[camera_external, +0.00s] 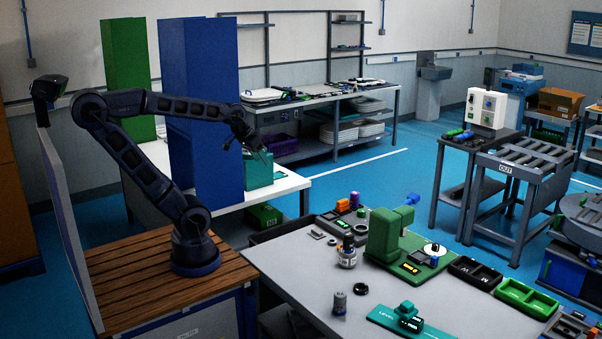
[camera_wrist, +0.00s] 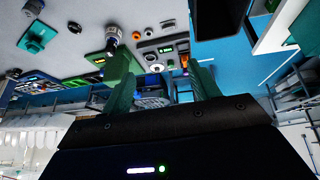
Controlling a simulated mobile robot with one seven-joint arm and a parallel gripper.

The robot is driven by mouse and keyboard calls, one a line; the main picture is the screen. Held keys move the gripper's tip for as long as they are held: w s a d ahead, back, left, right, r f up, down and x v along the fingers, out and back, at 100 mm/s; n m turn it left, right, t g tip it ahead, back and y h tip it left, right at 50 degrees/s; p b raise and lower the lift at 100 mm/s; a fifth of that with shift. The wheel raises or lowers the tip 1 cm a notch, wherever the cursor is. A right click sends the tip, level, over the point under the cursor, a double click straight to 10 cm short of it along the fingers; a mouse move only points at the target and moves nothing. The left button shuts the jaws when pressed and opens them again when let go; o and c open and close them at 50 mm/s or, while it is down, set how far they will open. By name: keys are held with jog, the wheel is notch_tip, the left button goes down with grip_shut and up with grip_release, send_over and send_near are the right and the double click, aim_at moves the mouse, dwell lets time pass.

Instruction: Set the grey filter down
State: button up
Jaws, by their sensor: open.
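My gripper (camera_external: 258,150) is raised in front of the tall blue block, beside the teal box on the white table. In the wrist view its green fingers (camera_wrist: 163,76) are spread apart, with nothing between them. A small grey cylinder (camera_external: 339,303) stands upright near the front of the grey worktable; it may be the grey filter, but I cannot be sure. It also seems to show at the top left of the wrist view (camera_wrist: 33,8). My gripper is well away from it.
The grey worktable (camera_external: 290,270) also holds a black ring (camera_external: 361,289), a labelled jar (camera_external: 347,252), a green press (camera_external: 384,236), a teal level device (camera_external: 400,318) and green and black trays. Its front left is clear. The tall blue block (camera_external: 200,100) stands close behind my arm.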

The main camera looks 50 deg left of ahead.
jog(key=s+a+g+y, duration=0.1)
jog(key=s+a, duration=0.3)
jog(key=s, duration=0.1)
jog(key=shift+a+f+n, duration=0.2)
jog(key=shift+f+n, duration=0.05)
jog(key=shift+n, duration=0.05)
dwell(0.9)
